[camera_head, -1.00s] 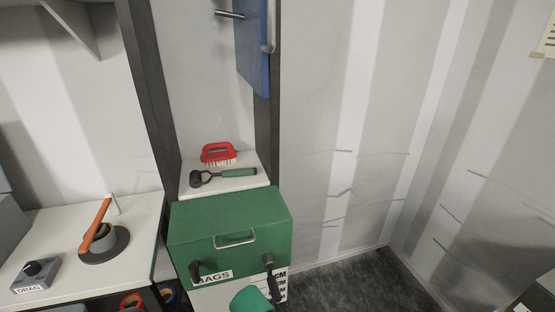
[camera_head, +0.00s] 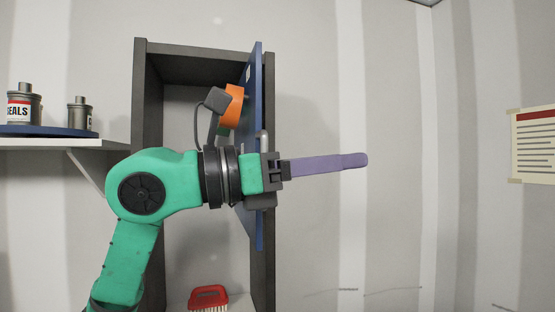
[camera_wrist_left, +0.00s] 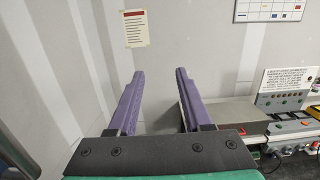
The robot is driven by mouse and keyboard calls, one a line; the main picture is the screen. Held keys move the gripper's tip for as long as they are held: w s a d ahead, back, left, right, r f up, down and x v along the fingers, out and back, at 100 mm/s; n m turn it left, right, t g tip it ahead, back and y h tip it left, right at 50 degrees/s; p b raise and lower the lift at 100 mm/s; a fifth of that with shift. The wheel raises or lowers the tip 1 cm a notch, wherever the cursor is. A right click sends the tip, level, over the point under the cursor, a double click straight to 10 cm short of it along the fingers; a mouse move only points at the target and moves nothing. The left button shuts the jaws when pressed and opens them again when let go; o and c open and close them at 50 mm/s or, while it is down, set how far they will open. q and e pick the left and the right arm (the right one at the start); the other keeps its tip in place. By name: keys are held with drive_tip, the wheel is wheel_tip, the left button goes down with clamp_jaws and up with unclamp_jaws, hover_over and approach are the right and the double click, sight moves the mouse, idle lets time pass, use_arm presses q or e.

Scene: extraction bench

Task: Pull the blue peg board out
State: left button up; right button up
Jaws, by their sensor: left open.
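The blue peg board (camera_head: 258,90) is seen nearly edge-on in the head view, upright at the right side of a dark tall frame. A grey bar handle (camera_head: 264,138) shows on its edge, partly hidden behind my left gripper. My left gripper (camera_head: 360,160) crosses in front of the board, with its purple fingers pointing right, past the board. In the left wrist view the fingers (camera_wrist_left: 159,73) are wide apart with nothing between them. The board is not seen in that view. My right gripper is not in view.
An orange and grey item (camera_head: 232,105) is beside the board's left face. A red brush (camera_head: 208,297) lies low in the frame (camera_head: 146,100). A shelf (camera_head: 60,144) with canisters is at left.

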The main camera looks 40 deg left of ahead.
use_arm(q)
drive_tip(key=s+a+r+n+t+y, duration=0.25)
drive_tip(key=a+y, duration=0.35)
drive_tip(key=a, duration=0.3)
drive_tip(key=n+y, duration=0.5)
approach(266, 147)
drive_tip(key=shift+m, duration=0.35)
drive_tip(key=w, duration=0.2)
drive_tip(key=w+p, duration=0.1)
drive_tip(key=w, duration=0.2)
drive_tip(key=shift+w+a, duration=0.25)
drive_tip(key=shift+w, duration=0.1)
drive_tip(key=w+p, duration=0.2)
drive_tip(key=w, duration=0.5)
drive_tip(key=shift+a+r, duration=0.1)
drive_tip(key=shift+w, duration=0.45)
drive_tip(key=shift+s, duration=0.1)
clamp_jaws()
